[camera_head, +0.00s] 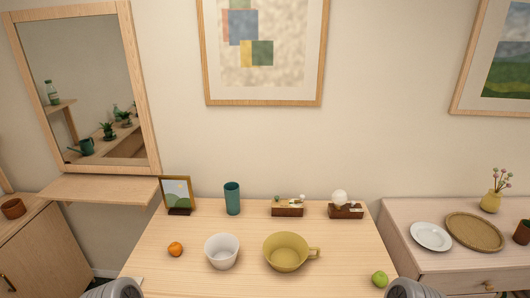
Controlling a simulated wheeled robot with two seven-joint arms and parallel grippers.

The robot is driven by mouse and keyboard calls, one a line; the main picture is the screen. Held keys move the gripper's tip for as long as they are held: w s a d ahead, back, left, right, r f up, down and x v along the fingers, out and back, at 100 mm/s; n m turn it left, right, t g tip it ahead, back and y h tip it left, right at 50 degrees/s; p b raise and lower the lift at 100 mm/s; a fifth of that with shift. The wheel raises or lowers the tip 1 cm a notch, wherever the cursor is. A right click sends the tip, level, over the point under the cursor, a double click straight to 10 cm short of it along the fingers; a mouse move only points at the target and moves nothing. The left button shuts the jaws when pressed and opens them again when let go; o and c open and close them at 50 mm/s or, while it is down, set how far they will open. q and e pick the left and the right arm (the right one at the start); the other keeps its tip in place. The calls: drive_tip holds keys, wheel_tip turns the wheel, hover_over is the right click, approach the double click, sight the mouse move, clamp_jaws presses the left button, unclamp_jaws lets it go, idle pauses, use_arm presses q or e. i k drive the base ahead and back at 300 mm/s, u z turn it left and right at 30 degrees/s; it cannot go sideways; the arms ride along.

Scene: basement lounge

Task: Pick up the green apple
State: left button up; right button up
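The green apple (379,279) sits on the light wooden table (180,284) near its front right corner, in the head view. It stands apart from the other things on the table and is fully visible. Grey rounded parts of my arms show at the bottom edge, one at the left and one at the right, close to the apple's lower right. Neither gripper's fingers show.
An orange fruit (175,249), a white bowl (221,252) and a yellow handled pot (286,252) stand mid-table. Behind them are a picture frame (178,195), a teal cup (232,198) and two wooden blocks (287,209) (345,211). A cabinet (440,270) stands right.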

sight(379, 278)
drive_tip(key=u, duration=1.45)
drive_tip(key=k, duration=0.8)
drive_tip(key=z, duration=1.65)
drive_tip(key=i, duration=0.5)
drive_tip(key=u, duration=0.05)
